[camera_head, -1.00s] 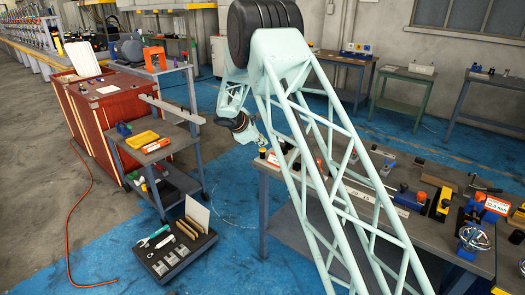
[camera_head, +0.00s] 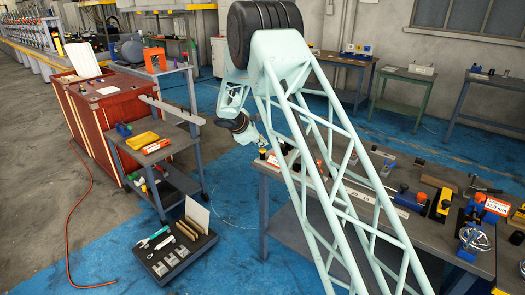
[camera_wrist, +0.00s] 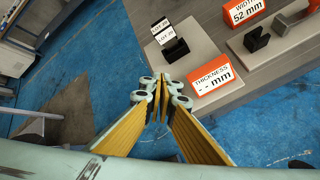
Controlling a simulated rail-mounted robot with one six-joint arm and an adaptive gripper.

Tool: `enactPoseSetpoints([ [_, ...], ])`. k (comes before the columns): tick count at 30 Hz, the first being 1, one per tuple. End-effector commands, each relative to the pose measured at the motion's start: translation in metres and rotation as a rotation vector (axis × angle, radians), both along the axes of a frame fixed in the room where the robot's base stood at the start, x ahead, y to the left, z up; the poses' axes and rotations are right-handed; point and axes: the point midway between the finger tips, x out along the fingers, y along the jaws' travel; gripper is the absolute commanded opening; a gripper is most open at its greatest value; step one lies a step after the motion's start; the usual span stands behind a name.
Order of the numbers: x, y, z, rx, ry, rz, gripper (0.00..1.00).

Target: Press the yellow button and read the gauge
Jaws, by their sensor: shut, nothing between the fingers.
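My gripper (camera_wrist: 160,92) is shut and empty in the wrist view, its yellow-padded fingers meeting at the tips. In the head view my gripper (camera_head: 262,145) hangs near the left end of the grey workbench (camera_head: 340,190). An orange-framed display (camera_wrist: 211,74) reads "THICKNESS -- mm", to the right of my fingertips and apart from them. A second orange-framed display (camera_wrist: 245,10) reads "WIDTH 52 mm". In the head view another display (camera_head: 497,205) at the bench's right reads what looks like "12.8 mm". I cannot make out a yellow button for certain; a yellow-and-black block (camera_head: 441,204) stands left of that display.
A black holder (camera_wrist: 174,47) with "LOT 20" labels stands near the bench corner. Blue floor lies left of the bench. A grey cart (camera_head: 165,150) carries a yellow tray (camera_head: 142,139). My lattice arm hides part of the bench.

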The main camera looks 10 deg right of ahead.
Motion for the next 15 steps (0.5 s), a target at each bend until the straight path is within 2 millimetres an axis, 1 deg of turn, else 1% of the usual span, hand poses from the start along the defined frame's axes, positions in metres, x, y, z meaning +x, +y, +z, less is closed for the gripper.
enactPoseSetpoints([
  [8, 0.0, 0.0, -0.0002, 0.0, 0.0, 0.0, 0.0],
  [15, 0.0, 0.0001, -0.005, 0.0, 0.0, 0.0, 0.0],
])
